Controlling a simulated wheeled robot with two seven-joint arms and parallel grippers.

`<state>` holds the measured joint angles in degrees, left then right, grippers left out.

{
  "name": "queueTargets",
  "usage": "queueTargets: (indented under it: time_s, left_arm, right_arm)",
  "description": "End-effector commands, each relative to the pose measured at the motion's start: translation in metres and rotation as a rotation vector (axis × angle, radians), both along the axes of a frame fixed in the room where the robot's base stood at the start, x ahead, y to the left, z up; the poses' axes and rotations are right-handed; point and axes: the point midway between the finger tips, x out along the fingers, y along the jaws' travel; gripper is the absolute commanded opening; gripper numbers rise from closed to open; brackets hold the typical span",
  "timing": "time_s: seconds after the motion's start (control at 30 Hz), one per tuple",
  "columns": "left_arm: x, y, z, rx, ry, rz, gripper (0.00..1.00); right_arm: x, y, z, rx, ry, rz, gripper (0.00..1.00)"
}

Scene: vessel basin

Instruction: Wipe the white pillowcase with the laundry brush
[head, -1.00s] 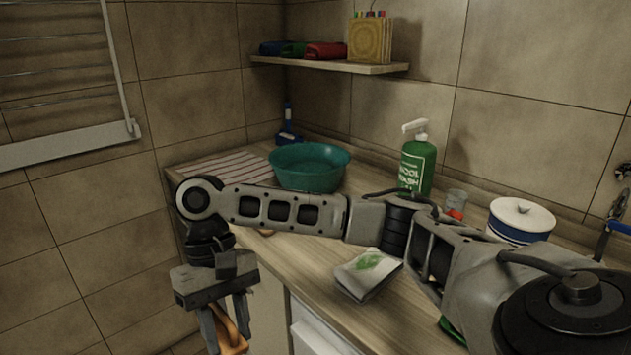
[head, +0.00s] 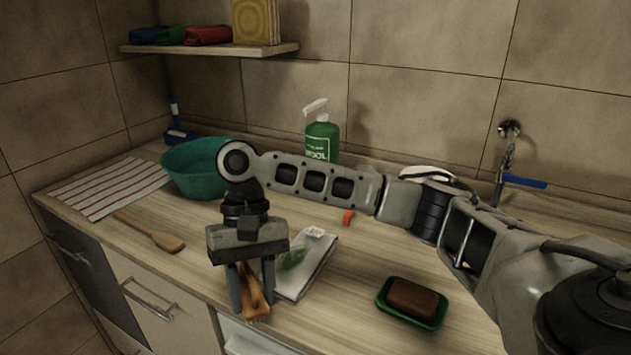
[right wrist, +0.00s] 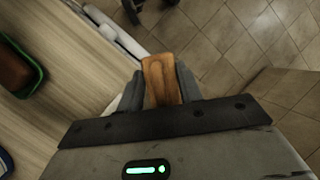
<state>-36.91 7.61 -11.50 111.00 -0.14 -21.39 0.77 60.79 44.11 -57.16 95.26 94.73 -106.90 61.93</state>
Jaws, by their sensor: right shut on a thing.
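The laundry brush (head: 254,297), with a wooden back and pale bristles at its lower end, is held between the fingers of my right gripper (head: 253,305). In the right wrist view the wooden brush (right wrist: 160,80) shows between the two fingers (right wrist: 160,92). A folded white cloth (head: 316,256) with a green leaf-like mark, which looks like the pillowcase, lies on the counter just behind and right of the gripper. The gripper hides part of its left side. I cannot tell whether the brush touches it. My left gripper is not in view.
A teal basin (head: 190,170), striped cloth (head: 108,188) and wooden spoon (head: 150,232) are on the left. A green pump bottle (head: 322,140) stands behind my arm. A green dish (head: 385,308) holding a brown block (head: 413,298) is on the right.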

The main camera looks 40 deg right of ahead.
Motion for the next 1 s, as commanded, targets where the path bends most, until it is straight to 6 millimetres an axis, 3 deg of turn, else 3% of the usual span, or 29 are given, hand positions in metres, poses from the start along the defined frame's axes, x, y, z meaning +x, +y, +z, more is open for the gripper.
queueTargets:
  time_s: [0.3,0.5,0.67,1.0]
  left_arm:
    - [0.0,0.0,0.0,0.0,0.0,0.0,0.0]
    - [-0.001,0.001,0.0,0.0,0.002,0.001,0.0]
    - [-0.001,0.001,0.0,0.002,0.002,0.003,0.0]
    - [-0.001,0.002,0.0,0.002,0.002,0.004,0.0]
  right_arm:
    - [0.06,-0.053,0.071,-0.047,0.058,-0.956,0.17]
    - [0.076,-0.081,0.103,-0.055,0.106,-1.363,0.17]
    - [0.08,-0.088,0.108,-0.058,0.124,-1.473,0.17]
    - [0.08,-0.088,0.073,-0.06,0.125,-1.477,0.17]
